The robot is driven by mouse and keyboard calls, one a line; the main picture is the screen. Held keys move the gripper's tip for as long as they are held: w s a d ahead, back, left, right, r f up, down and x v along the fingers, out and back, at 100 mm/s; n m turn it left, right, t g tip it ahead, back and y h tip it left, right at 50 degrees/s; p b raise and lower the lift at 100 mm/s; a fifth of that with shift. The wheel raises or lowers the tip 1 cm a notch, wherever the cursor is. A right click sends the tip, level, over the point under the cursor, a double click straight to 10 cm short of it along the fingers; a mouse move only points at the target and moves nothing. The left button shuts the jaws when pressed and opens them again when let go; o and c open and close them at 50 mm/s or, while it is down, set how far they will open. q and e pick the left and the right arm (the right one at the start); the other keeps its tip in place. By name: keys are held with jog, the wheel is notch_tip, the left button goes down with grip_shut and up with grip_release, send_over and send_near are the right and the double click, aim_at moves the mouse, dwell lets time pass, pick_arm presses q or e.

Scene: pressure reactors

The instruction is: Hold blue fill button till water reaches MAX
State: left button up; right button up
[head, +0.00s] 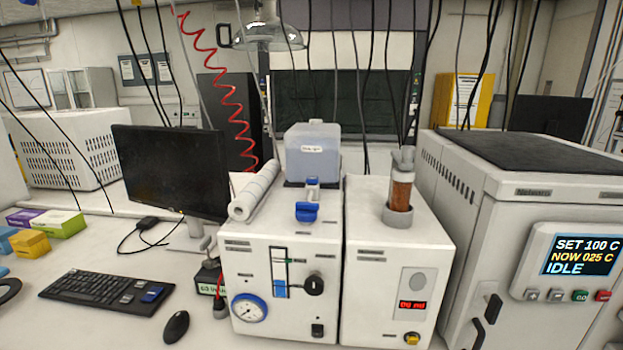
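A white cabinet (281,275) in the middle has an upright level window (279,272) on its front. Blue shows in the lower part of the window, below a small green mark; any lettering there is too small to read. A translucent bluish tank (312,152) with a white label stands at the back of the cabinet top. A blue part (307,211) sits on the top in front of the tank; I cannot tell if it is the fill button. Neither of my grippers is in view.
A large reactor panel (577,260) reads IDLE. A monitor (170,170) and keyboard (105,293) are left.

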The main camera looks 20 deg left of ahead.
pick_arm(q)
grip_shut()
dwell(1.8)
